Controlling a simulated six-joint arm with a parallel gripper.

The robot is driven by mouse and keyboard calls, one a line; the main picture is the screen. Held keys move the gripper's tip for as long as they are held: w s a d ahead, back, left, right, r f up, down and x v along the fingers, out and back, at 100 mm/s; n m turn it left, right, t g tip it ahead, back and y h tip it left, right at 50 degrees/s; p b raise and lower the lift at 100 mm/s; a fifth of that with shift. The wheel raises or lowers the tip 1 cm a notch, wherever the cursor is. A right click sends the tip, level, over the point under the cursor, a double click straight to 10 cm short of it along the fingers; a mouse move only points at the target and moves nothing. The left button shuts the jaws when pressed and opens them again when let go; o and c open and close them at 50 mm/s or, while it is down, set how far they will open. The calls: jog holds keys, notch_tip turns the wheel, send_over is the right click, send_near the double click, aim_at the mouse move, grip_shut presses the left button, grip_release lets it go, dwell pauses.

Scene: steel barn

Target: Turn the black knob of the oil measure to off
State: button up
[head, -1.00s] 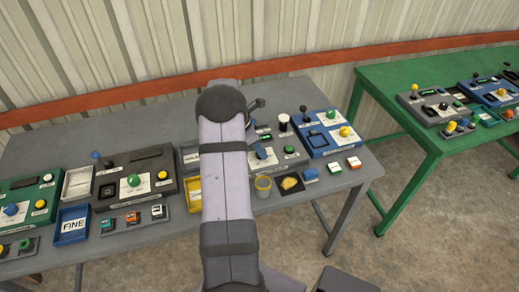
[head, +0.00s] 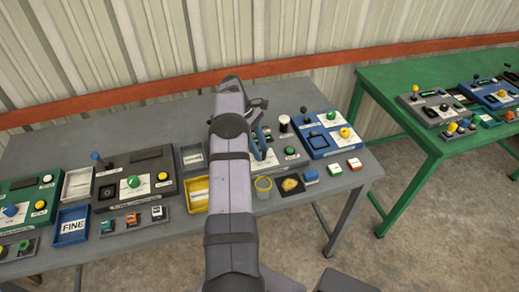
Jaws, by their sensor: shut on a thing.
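My arm crosses the middle of the head view, and my gripper (head: 262,148) points down at a grey device panel (head: 294,160) on the grey table. The panel carries a green button (head: 290,151) and a white cylinder. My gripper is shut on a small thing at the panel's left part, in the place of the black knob. The fingertips and the knob are small and mostly covered by my arm, so the knob's setting cannot be read.
A blue panel (head: 316,142) with a yellow knob stands close on the right. A dark panel (head: 120,185) stands on the left, with a blue FINE tray (head: 72,240) nearby. A green table (head: 400,85) is at right.

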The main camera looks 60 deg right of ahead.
jog(key=shift+m+y, duration=0.3)
jog(key=shift+m, duration=0.6)
jog(key=o, duration=1.1)
jog(key=shift+c, duration=0.2)
jog(key=shift+r, duration=0.15)
jog(key=shift+r+b, duration=0.3)
jog(key=shift+r, duration=0.05)
notch_tip(320, 180, up, 9)
jog(key=p, duration=0.2)
jog(key=shift+p, duration=0.3)
